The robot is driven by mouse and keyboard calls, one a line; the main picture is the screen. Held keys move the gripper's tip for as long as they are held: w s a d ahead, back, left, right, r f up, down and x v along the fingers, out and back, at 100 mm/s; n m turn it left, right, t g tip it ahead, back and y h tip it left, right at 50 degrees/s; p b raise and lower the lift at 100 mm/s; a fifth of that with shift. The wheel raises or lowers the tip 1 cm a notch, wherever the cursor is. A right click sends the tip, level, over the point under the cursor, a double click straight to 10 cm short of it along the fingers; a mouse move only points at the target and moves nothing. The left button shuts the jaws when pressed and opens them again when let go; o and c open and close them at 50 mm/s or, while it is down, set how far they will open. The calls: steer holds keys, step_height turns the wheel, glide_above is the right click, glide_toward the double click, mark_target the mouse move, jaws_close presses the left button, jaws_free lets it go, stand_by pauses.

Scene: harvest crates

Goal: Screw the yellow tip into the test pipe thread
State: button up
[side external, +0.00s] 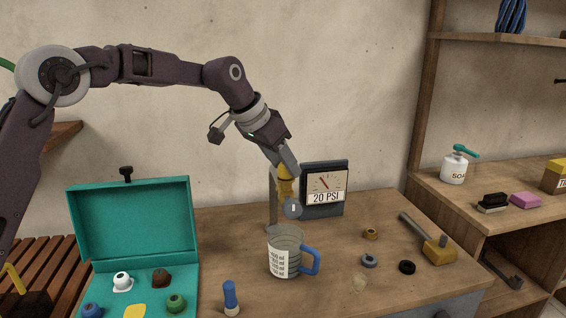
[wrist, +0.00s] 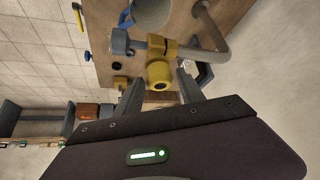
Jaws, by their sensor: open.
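A yellow fitting (side external: 286,188) sits at the top of the grey test pipe (side external: 272,205), with a round grey handle (side external: 292,208) at its side. In the wrist view the yellow piece (wrist: 158,74) faces the camera with a dark round hole, and the bent grey pipe (wrist: 216,32) shows behind it. I cannot tell where the yellow tip meets the thread. My gripper (side external: 288,171) is angled down over the fitting. In the wrist view my gripper (wrist: 160,82) is open, with one finger on each side of the yellow piece. Contact cannot be told.
A measuring jug (side external: 284,255) with a blue handle stands below the fitting. A 20 PSI gauge (side external: 326,187) stands behind. Small rings, including a brass one (side external: 370,233), and a mallet (side external: 437,248) lie right. An open teal case (side external: 130,228) is left, a blue-capped item (side external: 230,295) in front.

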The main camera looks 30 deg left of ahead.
steer(key=shift+d+n+y, duration=0.25)
steer(key=shift+n+y, duration=0.55)
steer(key=shift+n, duration=0.6)
steer(key=shift+a+n, duration=0.15)
steer(key=shift+n, duration=0.15)
steer(key=c, duration=0.8)
steer(key=shift+a+m, duration=0.1)
steer(key=shift+m, duration=0.3)
steer(key=shift+m+h, duration=0.3)
steer(key=shift+m, duration=0.2)
